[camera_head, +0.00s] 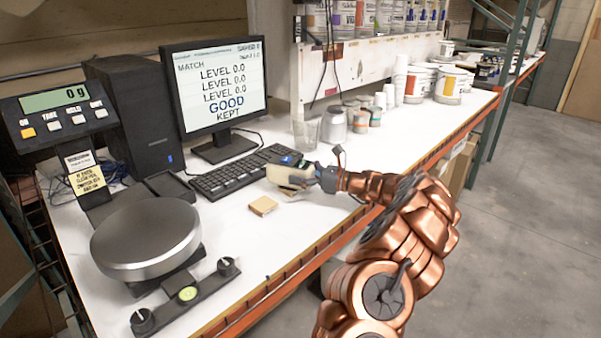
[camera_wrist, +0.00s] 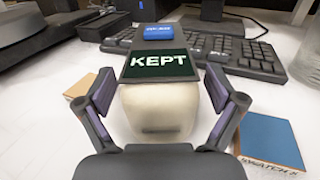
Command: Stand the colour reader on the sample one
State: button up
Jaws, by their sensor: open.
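The colour reader (camera_wrist: 158,108) is a cream block with a dark screen reading KEPT and a blue button. In the head view the reader (camera_head: 288,177) stands in front of the keyboard; what lies under it is hidden. My gripper (camera_wrist: 161,92) is open, with one finger on each side of the reader; contact is not clear. The gripper (camera_head: 312,178) also shows in the head view. A tan sample block (camera_head: 263,205) lies left of the reader, partly seen in the wrist view (camera_wrist: 80,88). A blue swatch (camera_wrist: 270,140) with partly legible lettering lies to the right.
The keyboard (camera_head: 240,171) is close behind the reader. The monitor (camera_head: 215,85) shows LEVEL 0.0, GOOD and KEPT. A scale (camera_head: 145,235) reading 0 g stands at the left. A clear glass (camera_head: 306,134) and several tins stand behind. The front white bench is mostly clear.

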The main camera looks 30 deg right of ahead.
jog(key=b+v, duration=0.1)
jog(key=v, duration=1.1)
jog(key=shift+r+b, duration=0.1)
jog(key=shift+b, duration=0.2)
